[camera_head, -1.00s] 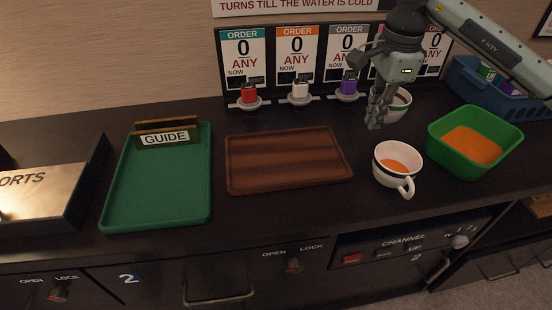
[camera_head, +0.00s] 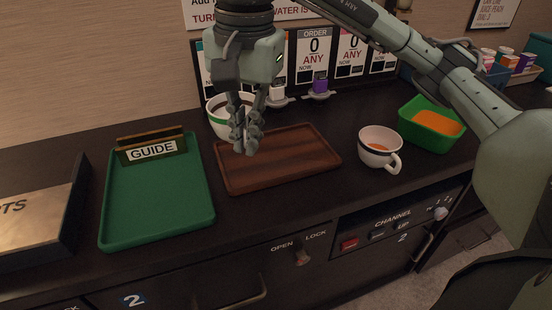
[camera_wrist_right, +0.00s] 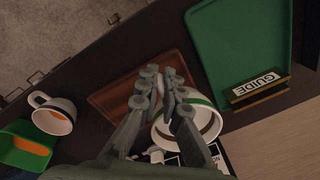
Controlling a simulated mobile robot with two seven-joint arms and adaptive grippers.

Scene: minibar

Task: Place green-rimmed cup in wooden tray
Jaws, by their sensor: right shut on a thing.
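The green-rimmed cup (camera_wrist_right: 207,122) is white with a green band and shows beside my fingers in the right wrist view. In the head view the cup (camera_head: 217,122) is partly hidden behind my right gripper (camera_head: 245,140). That gripper is shut on the cup, apparently at its handle side, which the fingers hide. The cup is near the back left corner of the wooden tray (camera_head: 318,152); its height above the counter is hard to tell. The brown tray is empty and also shows in the wrist view (camera_wrist_right: 112,98). My left gripper is not in view.
A dark-rimmed white cup (camera_head: 378,147) with orange contents stands right of the tray. A green bin (camera_head: 424,137) is beyond it. A green tray (camera_head: 150,205) with a GUIDE sign (camera_head: 152,151) lies close on the left. Dispensers (camera_head: 318,86) line the back wall.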

